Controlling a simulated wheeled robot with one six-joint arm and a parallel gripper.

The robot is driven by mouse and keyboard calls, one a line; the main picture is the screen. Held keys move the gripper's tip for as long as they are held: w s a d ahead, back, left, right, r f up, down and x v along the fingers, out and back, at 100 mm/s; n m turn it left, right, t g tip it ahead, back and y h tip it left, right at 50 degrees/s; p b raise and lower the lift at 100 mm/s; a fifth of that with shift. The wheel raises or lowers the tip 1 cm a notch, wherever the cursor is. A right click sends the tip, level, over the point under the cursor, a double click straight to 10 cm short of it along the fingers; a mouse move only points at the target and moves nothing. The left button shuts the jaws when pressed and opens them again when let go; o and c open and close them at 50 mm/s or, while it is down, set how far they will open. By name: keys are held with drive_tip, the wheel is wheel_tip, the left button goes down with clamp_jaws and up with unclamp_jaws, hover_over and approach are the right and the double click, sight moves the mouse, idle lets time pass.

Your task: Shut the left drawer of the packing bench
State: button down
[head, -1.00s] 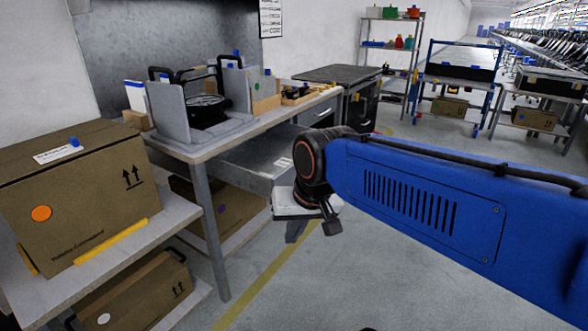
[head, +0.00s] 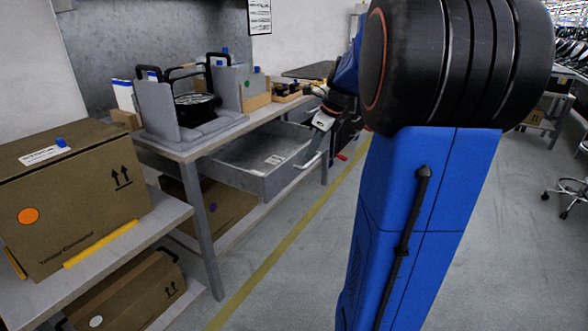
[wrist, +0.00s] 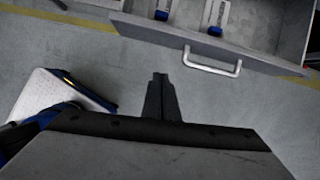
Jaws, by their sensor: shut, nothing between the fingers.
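The left drawer (head: 262,184) of the packing bench (head: 196,152) stands pulled out, a grey open-topped box with a pale label inside. Its handle (head: 308,160) is on the front. In the wrist view, the drawer (wrist: 262,57) lies across the top right, with the light bar handle (wrist: 212,66) facing me. My gripper (wrist: 160,77) is shut and empty, left of the handle and apart from it in that picture. In the head view, my gripper (head: 322,121) shows small beyond the drawer front, partly hidden by my arm.
A cardboard box (head: 75,195) sits on a shelf at left, with another box (head: 130,290) below. Floor with a yellow line (head: 275,255) is clear in front. A stool (head: 568,190) is far right.

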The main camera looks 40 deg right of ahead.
drive_tip(key=shift+m, duration=0.6)
drive_tip(key=shift+w+a+f, duration=0.25)
drive_tip(key=shift+w+f, duration=1)
drive_tip(key=shift+f, duration=0.3)
drive_tip(key=shift+w+a+f, duration=0.25)
drive_tip(key=shift+w+f, duration=1.05)
drive_tip(key=shift+f, duration=0.3)
drive_tip(key=shift+w+a+f, duration=0.25)
drive_tip(key=shift+w+f, duration=1)
drive_tip(key=shift+f, duration=0.3)
hover_over(237, 165)
drive_tip(key=shift+w, duration=0.15)
drive_tip(key=shift+w+r, duration=0.1)
drive_tip(key=shift+w, duration=0.1)
drive_tip(key=shift+w+a+r, duration=0.1)
